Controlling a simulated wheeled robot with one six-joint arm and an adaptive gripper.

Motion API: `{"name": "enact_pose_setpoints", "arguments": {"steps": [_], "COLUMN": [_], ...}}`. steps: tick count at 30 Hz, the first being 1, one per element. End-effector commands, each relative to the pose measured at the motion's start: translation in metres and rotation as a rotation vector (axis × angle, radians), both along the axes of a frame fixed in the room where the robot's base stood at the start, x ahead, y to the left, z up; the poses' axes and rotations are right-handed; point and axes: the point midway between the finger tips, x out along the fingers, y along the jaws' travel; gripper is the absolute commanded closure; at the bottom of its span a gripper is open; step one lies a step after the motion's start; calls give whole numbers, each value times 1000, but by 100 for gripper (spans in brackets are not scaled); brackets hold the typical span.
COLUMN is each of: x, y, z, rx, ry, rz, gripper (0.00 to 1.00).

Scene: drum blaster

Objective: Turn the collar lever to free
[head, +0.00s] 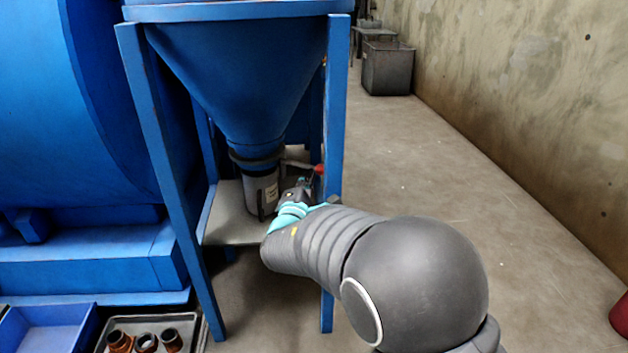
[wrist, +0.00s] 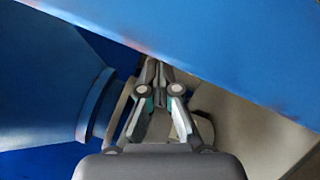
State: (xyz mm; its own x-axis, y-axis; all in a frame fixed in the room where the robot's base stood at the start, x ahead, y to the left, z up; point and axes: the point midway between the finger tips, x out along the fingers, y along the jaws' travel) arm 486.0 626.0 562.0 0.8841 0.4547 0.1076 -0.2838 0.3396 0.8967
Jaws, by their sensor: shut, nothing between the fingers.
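The collar (head: 257,160) is a dark band around the bottom outlet of the blue hopper (head: 240,80). A lever with a red knob (head: 319,169) sticks out to the right of the collar, close to the right frame leg. My gripper (head: 304,182) is shut and empty, just below and left of the red knob; I cannot tell whether it touches the lever. In the wrist view my gripper's fingertips (wrist: 155,72) are together, close to a blue frame beam. The lever is not clear in the wrist view, and my fingers hide part of the collar area.
A grey canister with a label (head: 262,190) stands under the outlet on a grey shelf (head: 228,222). The blue right frame leg (head: 336,110) is close beside my gripper. A tray of copper-coloured parts (head: 118,323) lies lower left. Open floor is to the right.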

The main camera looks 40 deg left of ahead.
Motion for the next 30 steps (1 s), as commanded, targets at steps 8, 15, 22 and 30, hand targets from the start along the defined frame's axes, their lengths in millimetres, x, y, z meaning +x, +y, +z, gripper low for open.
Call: {"name": "enact_pose_setpoints", "arguments": {"steps": [8,15,22,30], "x": [14,21,21,6], "y": [-2,-6,-7,-14], "z": [0,0,-2,-2], "rx": [1,1,0,1], "ry": [0,2,5,3], "rz": [-8,-18,-22,-22], "gripper": [100,100,100,100]}}
